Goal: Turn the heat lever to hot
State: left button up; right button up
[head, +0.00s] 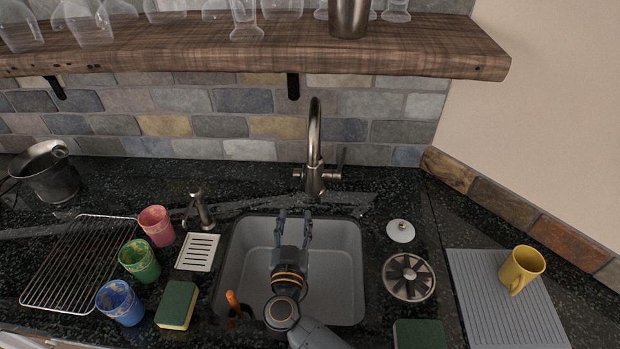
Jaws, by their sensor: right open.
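The metal faucet (313,150) stands behind the sink, with a tall curved spout. A small lever (338,163) points up on the right side of its base, and a short knob (297,172) sticks out on the left. I cannot tell which marks hot. My right gripper (295,216) is over the sink, in front of the faucet. Its two fingers point toward the faucet and are spread apart with nothing between them. It appears apart from the lever, which is up and to the right. My left gripper is not in view.
The grey sink (345,275) lies below my right arm. Colored cups, a wire rack (80,262) and a sponge (177,305) are left of it. A drain strainer (408,277) and a yellow mug (521,268) are right. A wooden shelf (430,52) hangs above.

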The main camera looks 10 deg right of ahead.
send_near(297, 174)
jog(key=w, duration=0.2)
jog(key=w+d, duration=0.1)
jog(key=w, duration=0.2)
jog(key=w+f, duration=0.1)
jog(key=w, duration=0.1)
jog(key=shift+w+d, duration=0.15)
jog(key=shift+w, duration=0.15)
jog(key=shift+w+r, duration=0.1)
jog(key=shift+w, duration=0.15)
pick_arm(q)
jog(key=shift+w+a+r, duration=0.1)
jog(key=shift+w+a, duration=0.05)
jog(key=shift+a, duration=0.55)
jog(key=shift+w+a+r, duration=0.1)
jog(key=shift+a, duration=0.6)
pick_arm(e)
jog(key=shift+w+d, duration=0.1)
jog(key=shift+w, duration=0.05)
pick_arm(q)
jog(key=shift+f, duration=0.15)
pick_arm(e)
grip_shut()
